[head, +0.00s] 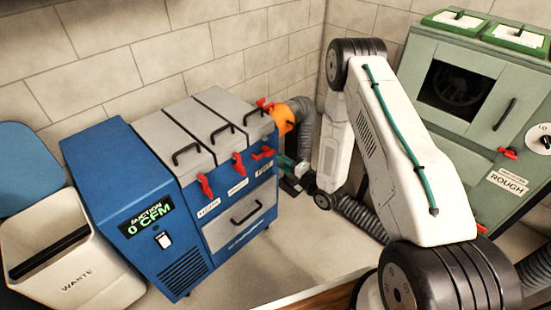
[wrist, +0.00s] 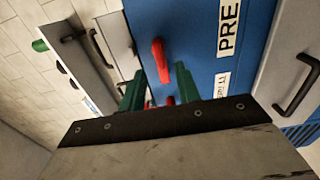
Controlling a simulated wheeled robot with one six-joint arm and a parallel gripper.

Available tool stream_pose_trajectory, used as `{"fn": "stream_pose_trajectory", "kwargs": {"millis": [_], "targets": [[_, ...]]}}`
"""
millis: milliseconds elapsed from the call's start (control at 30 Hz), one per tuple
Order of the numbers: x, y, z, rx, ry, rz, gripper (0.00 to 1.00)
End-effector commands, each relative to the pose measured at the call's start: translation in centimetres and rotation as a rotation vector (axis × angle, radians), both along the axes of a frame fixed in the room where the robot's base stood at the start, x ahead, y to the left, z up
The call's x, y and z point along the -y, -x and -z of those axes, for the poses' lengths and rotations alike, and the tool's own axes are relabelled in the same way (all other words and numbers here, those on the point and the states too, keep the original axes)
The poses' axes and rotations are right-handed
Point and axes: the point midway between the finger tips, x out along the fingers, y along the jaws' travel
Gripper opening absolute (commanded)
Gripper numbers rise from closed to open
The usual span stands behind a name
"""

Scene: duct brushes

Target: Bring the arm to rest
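My arm (head: 400,150) is a white jointed arm with a green cable. It bends over from the lower right, and its end hangs beside the right side of the blue suction unit (head: 130,190). My gripper (head: 281,163) has green fingers, which point toward the unit. In the wrist view the two fingers (wrist: 159,86) stand apart with a gap between them. A red latch (wrist: 160,60) on the blue face shows beyond the gap; I cannot tell whether a finger touches it. No held object shows between the fingers.
The unit's display (head: 150,220) reads 0 CFM. Several red latches, one of them the middle latch (head: 238,165), stick out from its front. An orange collar (head: 285,120) and a grey hose (head: 303,125) are behind my gripper. A green cabinet (head: 480,130) stands right, a waste bin (head: 75,265) left.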

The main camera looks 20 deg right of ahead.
Motion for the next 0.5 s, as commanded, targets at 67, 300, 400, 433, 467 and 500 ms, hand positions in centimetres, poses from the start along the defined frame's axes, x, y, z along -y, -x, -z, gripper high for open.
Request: {"fn": "stream_pose_trajectory", "kwargs": {"millis": [67, 300, 400, 433, 467, 500], "targets": [[0.29, 0.59, 0.03, -0.001, 0.0, 0.0, 0.33], [0.39, 0.85, 0.0, 0.0, -0.001, -0.001, 0.33], [0.38, 0.84, 0.0, 0.0, -0.001, -0.001, 0.33], [0.38, 0.83, 0.0, 0.0, -0.001, -0.001, 0.33], [0.38, 0.83, 0.0, 0.0, -0.001, -0.001, 0.33], [0.38, 0.83, 0.0, 0.0, -0.001, -0.001, 0.33]]}}
